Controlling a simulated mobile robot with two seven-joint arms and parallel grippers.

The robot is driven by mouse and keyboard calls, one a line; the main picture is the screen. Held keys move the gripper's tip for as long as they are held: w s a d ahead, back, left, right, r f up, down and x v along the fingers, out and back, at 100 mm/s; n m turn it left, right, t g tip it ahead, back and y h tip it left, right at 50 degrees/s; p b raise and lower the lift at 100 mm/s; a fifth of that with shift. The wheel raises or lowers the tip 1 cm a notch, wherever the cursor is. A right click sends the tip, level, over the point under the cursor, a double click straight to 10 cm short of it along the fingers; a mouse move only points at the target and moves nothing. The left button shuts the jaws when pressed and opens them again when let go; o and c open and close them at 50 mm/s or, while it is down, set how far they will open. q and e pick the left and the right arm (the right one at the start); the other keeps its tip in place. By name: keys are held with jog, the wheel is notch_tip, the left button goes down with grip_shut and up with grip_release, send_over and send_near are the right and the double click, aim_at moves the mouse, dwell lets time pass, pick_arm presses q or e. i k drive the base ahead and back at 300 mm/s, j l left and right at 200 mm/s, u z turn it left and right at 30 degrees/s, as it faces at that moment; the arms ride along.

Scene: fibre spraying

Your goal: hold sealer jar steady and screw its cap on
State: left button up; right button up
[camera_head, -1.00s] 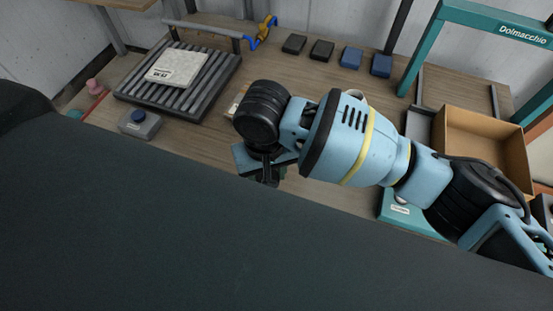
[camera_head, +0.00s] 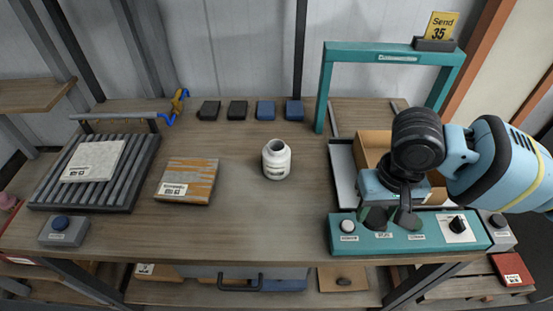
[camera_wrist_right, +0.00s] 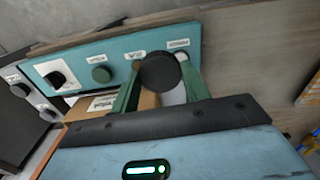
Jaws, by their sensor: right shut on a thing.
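The white sealer jar (camera_head: 276,160) stands upright near the middle of the wooden table, its mouth open with no cap on it. My right gripper (camera_head: 391,218) is over the teal control panel, to the right of the jar and well apart from it. In the right wrist view, its two green fingers (camera_wrist_right: 160,88) are shut on a round dark cap (camera_wrist_right: 160,72). In the head view the cap is hard to tell from the dark gripper parts. My left gripper is not in view.
The teal control panel (camera_head: 450,232) and an open cardboard box (camera_head: 372,147) are below and behind my right gripper. A teal frame (camera_head: 325,90) rises behind. An orange-streaked board (camera_head: 187,181) and a roller rack (camera_head: 138,170) lie left. The table around the jar is clear.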

aim_at(275, 154)
jog(key=k+l, duration=0.1)
jog(key=l, duration=0.95)
jog(key=k+l+u, duration=0.1)
jog(key=l, duration=0.4)
jog(key=k+l, duration=0.15)
jog(key=l, duration=0.35)
